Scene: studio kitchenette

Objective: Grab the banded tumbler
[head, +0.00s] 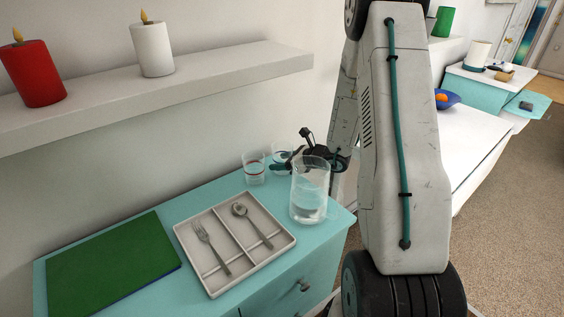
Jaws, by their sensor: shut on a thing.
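A clear tumbler with a thin red band (254,172) stands upright at the back edge of the teal cabinet top. A second clear glass (281,152) is just to its right, partly hidden by my dark gripper and a larger glass. My gripper (285,161) is shut on this second glass, with its fingers across the side. Whether this glass has a band is too small to tell. The red-banded tumbler is beside the gripper and looks apart from it.
A large clear glass vessel (310,192) stands in front of my gripper. A cutlery tray (198,274) with a fork and spoon and a green board (112,262) lie left. A wall shelf (215,78) holds red (36,75) and white (152,50) candles.

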